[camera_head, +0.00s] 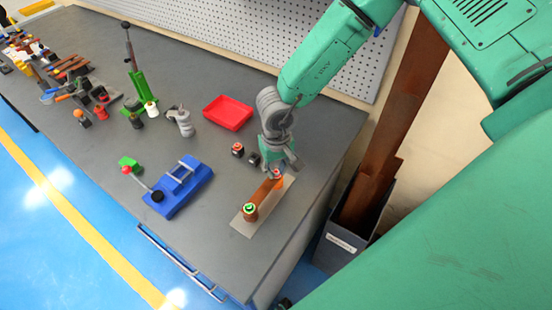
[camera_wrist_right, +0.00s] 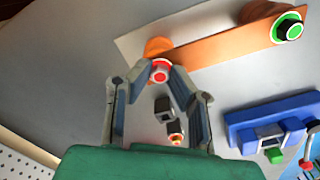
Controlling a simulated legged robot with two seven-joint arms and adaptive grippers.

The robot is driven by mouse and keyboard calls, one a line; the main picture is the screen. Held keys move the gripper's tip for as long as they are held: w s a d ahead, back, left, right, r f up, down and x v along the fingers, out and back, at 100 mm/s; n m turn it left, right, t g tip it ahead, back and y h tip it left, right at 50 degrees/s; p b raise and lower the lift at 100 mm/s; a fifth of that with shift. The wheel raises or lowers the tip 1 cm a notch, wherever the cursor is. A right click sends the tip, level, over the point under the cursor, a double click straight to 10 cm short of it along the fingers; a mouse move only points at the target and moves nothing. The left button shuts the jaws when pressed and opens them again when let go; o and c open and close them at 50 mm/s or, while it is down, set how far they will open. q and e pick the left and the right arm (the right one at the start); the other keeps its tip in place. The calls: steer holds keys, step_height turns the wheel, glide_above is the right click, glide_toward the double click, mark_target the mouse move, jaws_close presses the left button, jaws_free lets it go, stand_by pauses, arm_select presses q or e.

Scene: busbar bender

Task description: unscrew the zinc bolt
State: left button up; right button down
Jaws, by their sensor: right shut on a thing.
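A copper busbar (camera_head: 264,191) lies on a pale plate (camera_head: 241,226) near the table's right edge. A bolt with a red ring (camera_head: 277,174) sits at its far end; its pale head with the red ring (camera_wrist_right: 159,71) shows clearly in the right wrist view. A bolt with a green ring (camera_head: 250,209) stands at the near end and also shows in the wrist view (camera_wrist_right: 289,26). My right gripper (camera_head: 284,168) is at the far end, its fingertips (camera_wrist_right: 159,73) closed around the red-ringed bolt. My left gripper is out of view.
Two small dark pieces (camera_head: 238,150) (camera_head: 254,159) stand close left of my right gripper. A blue fixture (camera_head: 181,187), a red tray (camera_head: 228,113) and a green press (camera_head: 140,84) stand further left. A pegboard (camera_head: 255,35) runs along the back.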

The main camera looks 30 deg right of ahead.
steer(key=shift+n, duration=0.4)
steer(key=n, duration=0.5)
steer(key=shift+n, duration=0.3)
steer(key=n, duration=0.5)
steer(key=shift+n, duration=0.4)
steer(key=c, duration=1.8)
jaws_free()
steer(key=shift+o, duration=0.2)
